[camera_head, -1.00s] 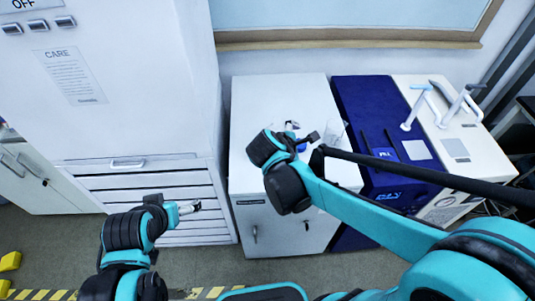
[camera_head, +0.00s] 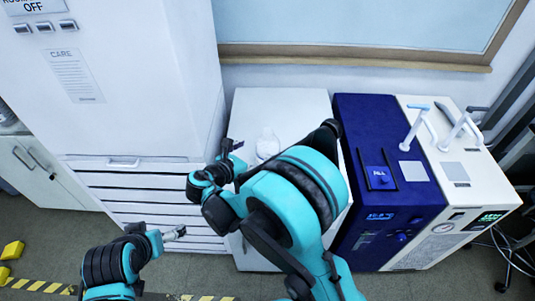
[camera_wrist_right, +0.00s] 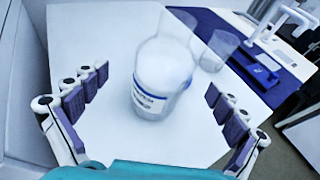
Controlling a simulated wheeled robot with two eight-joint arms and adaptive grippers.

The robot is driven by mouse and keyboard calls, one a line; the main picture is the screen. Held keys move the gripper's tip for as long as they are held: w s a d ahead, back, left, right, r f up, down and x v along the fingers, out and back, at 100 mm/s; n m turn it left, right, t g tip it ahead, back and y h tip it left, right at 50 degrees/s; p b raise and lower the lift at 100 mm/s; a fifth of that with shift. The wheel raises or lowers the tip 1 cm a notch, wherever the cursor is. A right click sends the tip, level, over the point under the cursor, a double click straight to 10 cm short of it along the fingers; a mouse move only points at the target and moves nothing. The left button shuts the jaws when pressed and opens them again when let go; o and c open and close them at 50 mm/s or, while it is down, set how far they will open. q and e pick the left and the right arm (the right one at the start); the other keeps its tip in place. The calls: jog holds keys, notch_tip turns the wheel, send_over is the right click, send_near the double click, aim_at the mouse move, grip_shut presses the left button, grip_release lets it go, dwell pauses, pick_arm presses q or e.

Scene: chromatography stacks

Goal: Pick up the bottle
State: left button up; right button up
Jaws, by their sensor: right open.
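A clear, whitish bottle (camera_head: 267,145) stands on the white cabinet top in the head view. In the right wrist view the bottle (camera_wrist_right: 163,80) is in the middle, with a white and blue label on its lower part. My right gripper (camera_head: 232,152) is left of the bottle in the head view. In the wrist view its dark finger pads are spread wide, one on each side of the bottle and apart from it. My left gripper (camera_head: 175,233) is low at the left, away from the bottle; its finger opening is too small to judge.
The bottle stands on a white cabinet (camera_head: 290,102). A clear beaker (camera_wrist_right: 219,48) stands just behind and right of it in the wrist view. A blue and white instrument (camera_head: 385,215) is to the right. A tall white cabinet (camera_head: 130,110) rises close on the left.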

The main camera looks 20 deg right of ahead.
jog(key=b+x, duration=0.1)
jog(key=x, duration=0.4)
jog(key=shift+s+d+f+b, duration=0.1)
jog(key=shift+s+d+b, duration=0.2)
jog(key=shift+b, duration=0.1)
jog(key=shift+w+d+f, duration=0.15)
jog(key=shift+w+d, duration=0.15)
jog(key=shift+w, duration=0.1)
jog(key=c, duration=2)
